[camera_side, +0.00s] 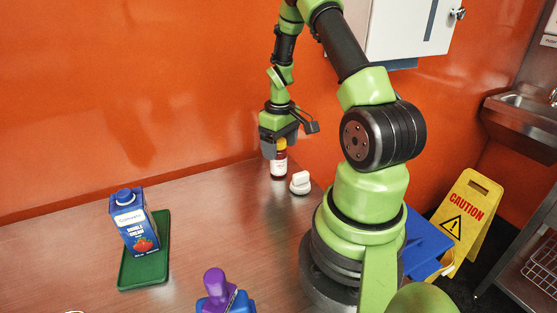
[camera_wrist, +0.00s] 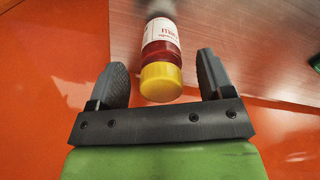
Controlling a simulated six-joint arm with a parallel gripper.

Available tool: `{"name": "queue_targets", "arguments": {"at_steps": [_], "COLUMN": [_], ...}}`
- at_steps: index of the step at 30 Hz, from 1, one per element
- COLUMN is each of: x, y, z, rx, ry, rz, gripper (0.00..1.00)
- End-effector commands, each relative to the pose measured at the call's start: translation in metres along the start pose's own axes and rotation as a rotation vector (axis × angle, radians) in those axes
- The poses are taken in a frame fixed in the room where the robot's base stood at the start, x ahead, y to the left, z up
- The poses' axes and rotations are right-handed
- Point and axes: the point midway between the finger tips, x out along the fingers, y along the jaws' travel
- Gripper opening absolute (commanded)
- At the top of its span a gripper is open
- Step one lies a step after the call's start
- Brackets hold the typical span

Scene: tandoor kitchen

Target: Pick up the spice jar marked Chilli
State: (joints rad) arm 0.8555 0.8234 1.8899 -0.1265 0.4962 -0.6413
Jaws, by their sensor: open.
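A small jar stands upright on the table in the side view (camera_side: 279,166), with a yellow cap, dark red contents and a white label. It also shows in the wrist view (camera_wrist: 160,47), where the red print on its label is only partly legible. My gripper (camera_side: 280,147) is just above and around the jar's cap in the side view. In the wrist view my gripper's fingers (camera_wrist: 162,62) are open, one on each side of the jar, with gaps between. Nothing is held.
A small white object (camera_side: 300,183) stands close to the jar's right. A blue carton (camera_side: 133,222) stands on a green tray (camera_side: 162,262) at left. A purple-topped object (camera_side: 217,287) is at the front. The orange wall (camera_side: 130,100) rises close behind. The middle of the table is clear.

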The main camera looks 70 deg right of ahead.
Motion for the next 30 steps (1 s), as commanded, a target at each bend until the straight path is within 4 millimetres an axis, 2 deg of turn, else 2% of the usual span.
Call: {"name": "queue_targets", "arguments": {"at_steps": [4,12,14,18,20,27,30], "x": [0.018,0.022,0.022,0.021,0.021,0.021,0.014], "y": [0.000,0.000,0.000,0.000,0.000,0.000,0.000], "z": [0.000,0.000,0.000,0.000,0.000,0.000,-0.001], "rx": [0.001,0.001,0.001,0.001,0.001,0.001,0.001], "ry": [-0.003,0.001,0.001,0.001,0.001,0.001,0.003], "rz": [-0.002,0.000,0.000,0.000,0.000,0.000,0.002], "gripper": [0.74,0.74,0.63,0.30,0.18,0.18,0.18]}}
